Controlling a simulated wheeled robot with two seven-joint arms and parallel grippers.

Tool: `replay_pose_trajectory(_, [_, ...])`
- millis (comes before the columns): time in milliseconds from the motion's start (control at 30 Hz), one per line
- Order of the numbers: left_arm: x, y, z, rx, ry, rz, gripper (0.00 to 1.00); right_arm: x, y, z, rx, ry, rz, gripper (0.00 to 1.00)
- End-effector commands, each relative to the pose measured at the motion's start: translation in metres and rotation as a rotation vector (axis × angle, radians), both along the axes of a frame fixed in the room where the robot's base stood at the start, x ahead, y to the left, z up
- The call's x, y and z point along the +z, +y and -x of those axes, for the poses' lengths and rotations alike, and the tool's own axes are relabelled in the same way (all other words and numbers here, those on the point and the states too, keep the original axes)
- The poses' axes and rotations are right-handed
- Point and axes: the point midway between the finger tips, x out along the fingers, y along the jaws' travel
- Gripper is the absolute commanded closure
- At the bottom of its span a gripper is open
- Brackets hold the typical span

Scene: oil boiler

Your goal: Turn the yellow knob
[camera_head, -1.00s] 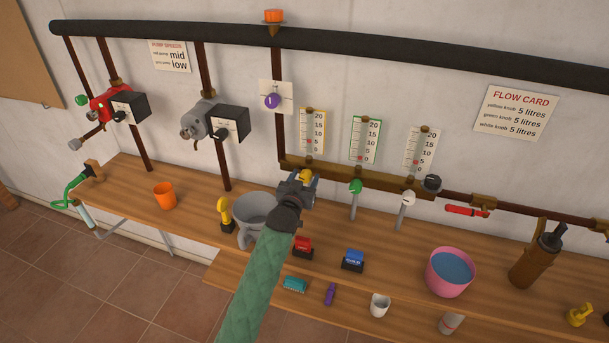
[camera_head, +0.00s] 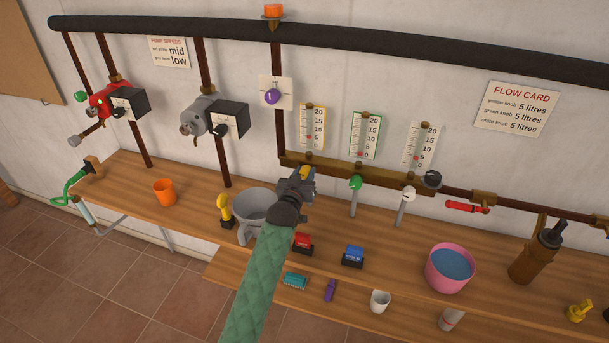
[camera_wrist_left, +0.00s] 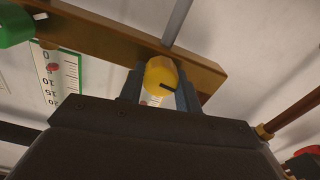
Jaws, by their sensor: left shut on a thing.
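The yellow knob (camera_head: 306,172) sits on the brass manifold bar below the yellow-framed gauge. My left gripper (camera_head: 303,176) is at the knob with its fingers on either side of it. The flow card (camera_head: 517,108) on the wall lists yellow, green and white knobs, each with 5 litres. My right gripper is not in view.
The green knob (camera_head: 356,183) and white knob (camera_head: 408,193) are right of the yellow one on the same bar. A grey pot (camera_head: 252,205) stands on the wooden bench below left. A pink bucket (camera_head: 450,268) of blue liquid stands right.

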Motion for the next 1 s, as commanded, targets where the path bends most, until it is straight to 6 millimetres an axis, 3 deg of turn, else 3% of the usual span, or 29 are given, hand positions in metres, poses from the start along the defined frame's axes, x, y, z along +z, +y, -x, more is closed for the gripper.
replay_pose_trajectory(167, [0.000,0.000,0.000,-0.001,-0.001,-0.003,0.89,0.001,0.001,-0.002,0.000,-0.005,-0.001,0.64])
replay_pose_trajectory(200, [0.000,0.000,0.000,-0.001,-0.001,-0.003,0.63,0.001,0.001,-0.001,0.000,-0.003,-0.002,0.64])
replay_pose_trajectory(300, [0.000,0.000,0.000,-0.001,-0.001,-0.003,0.45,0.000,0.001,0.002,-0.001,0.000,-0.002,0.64])
replay_pose_trajectory(667, [-0.001,0.001,0.003,0.000,-0.001,-0.004,0.45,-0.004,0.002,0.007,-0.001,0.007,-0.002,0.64])
replay_pose_trajectory(733, [-0.003,0.003,0.009,0.000,-0.001,-0.004,0.45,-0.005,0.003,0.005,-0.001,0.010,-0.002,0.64])
replay_pose_trajectory(1000, [-0.004,0.014,0.043,0.000,-0.002,-0.003,0.45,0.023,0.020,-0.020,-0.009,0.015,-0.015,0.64])
